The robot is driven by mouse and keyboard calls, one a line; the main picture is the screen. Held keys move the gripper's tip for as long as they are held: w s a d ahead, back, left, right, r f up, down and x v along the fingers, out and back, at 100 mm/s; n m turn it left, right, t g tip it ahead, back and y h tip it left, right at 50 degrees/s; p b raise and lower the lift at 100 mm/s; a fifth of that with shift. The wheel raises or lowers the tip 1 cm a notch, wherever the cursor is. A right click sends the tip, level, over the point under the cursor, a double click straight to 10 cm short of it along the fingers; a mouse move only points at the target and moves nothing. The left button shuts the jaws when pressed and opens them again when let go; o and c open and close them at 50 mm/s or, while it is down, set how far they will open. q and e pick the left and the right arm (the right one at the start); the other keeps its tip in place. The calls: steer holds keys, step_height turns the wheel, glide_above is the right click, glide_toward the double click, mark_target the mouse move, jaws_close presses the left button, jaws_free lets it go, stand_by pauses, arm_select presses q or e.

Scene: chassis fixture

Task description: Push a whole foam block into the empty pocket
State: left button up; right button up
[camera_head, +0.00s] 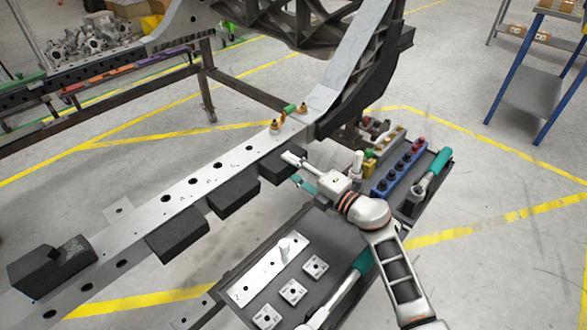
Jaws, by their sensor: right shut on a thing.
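A long pale rail (215,178) with a row of dark holes runs diagonally across the view. Dark foam blocks sit along its near side: one at the lower middle (178,236), one in the middle (235,198) and one at the upper right (276,169). A larger dark block (50,268) at the far left has an uneven, notched top. My right gripper (291,165) is shut on the right end of the upper-right block, beside the rail. I cannot make out which pocket is empty. My left gripper is not in view.
A dark tray (237,281) with a plate, small square pieces and a teal-handled tool (349,288) lies below my right arm. Another tray (437,169) with a blue socket holder (398,173) stands to the right. A dark curved frame (372,75) rises behind the rail's end.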

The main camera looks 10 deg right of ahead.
steer(key=shift+w+a, duration=0.15)
steer(key=shift+w, duration=0.05)
steer(key=shift+w+a, duration=0.2)
steer(key=shift+w, duration=0.05)
steer(key=shift+w+a, duration=0.1)
steer(key=shift+w, duration=0.1)
steer(key=shift+r, duration=0.1)
stand_by(0.4)
steer(key=shift+x, duration=0.9)
stand_by(0.5)
steer(key=o, duration=1.3)
